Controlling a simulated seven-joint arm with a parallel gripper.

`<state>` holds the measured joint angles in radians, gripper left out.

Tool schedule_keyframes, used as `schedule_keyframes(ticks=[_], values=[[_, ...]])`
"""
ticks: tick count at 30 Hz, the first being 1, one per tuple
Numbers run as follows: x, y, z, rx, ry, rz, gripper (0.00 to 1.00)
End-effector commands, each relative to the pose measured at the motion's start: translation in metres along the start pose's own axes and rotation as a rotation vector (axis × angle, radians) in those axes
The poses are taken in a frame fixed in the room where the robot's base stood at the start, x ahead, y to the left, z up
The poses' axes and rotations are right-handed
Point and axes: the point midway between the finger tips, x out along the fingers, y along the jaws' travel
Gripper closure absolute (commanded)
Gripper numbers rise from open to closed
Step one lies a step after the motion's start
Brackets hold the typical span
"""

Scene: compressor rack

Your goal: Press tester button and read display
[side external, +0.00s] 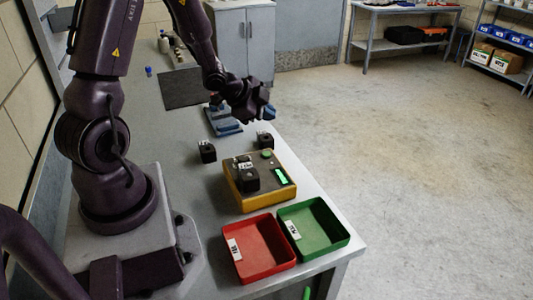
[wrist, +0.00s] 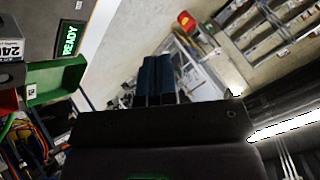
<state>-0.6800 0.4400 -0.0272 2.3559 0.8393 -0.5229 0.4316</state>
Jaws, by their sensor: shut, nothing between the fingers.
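The tester is a yellow box with a dark top (side external: 232,195) on the bench in the side external view. Its round green button (side external: 267,154) is at the far edge. Its lit green display (side external: 281,177) reads READY in the wrist view (wrist: 69,39). A black block (side external: 248,182) sits on the tester; its white label, starting "24", shows in the wrist view (wrist: 11,49). My gripper (side external: 269,112) is raised beyond the tester, apart from the button. Its blue fingers (wrist: 158,80) are shut and empty. The button is not visible in the wrist view.
A red tray (side external: 243,277) and a green tray (side external: 342,238) stand at the near bench end. Black blocks stand left (side external: 207,152) and behind (side external: 265,141) the tester. A blue fixture (side external: 226,127) lies farther back. Open floor is to the right.

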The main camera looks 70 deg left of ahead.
Motion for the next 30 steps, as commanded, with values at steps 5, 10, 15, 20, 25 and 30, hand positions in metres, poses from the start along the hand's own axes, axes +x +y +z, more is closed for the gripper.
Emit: schedule_keyframes(ticks=[5,10,15,20,25,30], values=[[0.000,0.000,-0.001,0.007,0.002,-0.002,1.00],[0.000,0.000,0.000,0.006,0.001,-0.001,1.00],[0.007,0.005,0.005,0.002,0.002,0.002,1.00],[0.022,0.017,0.016,0.003,-0.001,0.004,1.00],[0.039,0.029,0.028,0.002,-0.001,0.003,1.00],[0.052,0.038,0.038,0.003,-0.001,0.002,1.00]])
